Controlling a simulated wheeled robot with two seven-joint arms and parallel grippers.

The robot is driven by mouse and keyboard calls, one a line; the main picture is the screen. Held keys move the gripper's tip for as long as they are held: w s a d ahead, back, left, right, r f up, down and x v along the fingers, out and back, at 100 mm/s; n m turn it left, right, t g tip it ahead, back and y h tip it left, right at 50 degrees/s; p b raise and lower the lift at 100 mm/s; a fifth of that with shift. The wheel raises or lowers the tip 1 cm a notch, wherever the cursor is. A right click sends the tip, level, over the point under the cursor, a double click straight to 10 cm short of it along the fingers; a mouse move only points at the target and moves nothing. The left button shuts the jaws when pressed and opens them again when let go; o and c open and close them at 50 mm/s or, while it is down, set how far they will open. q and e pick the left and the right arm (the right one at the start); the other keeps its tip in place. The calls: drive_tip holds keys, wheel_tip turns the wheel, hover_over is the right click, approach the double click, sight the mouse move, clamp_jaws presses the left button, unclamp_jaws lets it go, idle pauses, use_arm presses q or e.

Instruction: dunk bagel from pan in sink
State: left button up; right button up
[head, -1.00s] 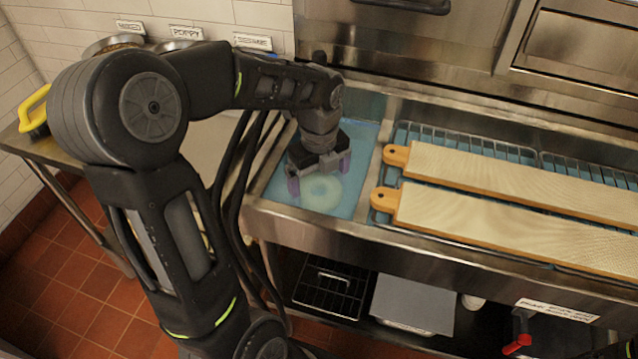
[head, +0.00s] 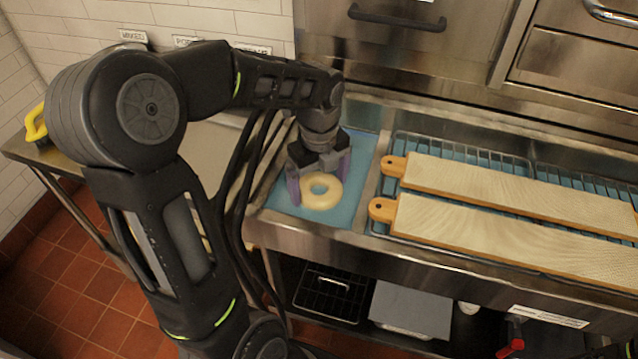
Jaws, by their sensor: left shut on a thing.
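A pale, ring-shaped bagel (head: 320,205) is between the fingers of my left gripper (head: 319,180), which is shut on it. The bagel's colour is clear and its outline sharp, and it is over the blue water of the sink (head: 364,158). The gripper points down into the left basin of the steel counter. The far side of the bagel is partly hidden by the gripper. I cannot make out the pan; my left arm covers much of the left side. My right gripper is not in view.
Right of the basin, two long wooden boards (head: 510,190) (head: 500,228) lie on wire racks over blue water. A steel divider separates them from the sink. A side table with a yellow-handled thing (head: 36,125) is at left. Steel oven fronts (head: 420,50) stand behind.

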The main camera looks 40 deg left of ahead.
use_arm(q)
wheel_tip(320, 180, up, 10)
drive_tip(key=p, duration=0.7)
drive_tip(key=shift+f, duration=0.25)
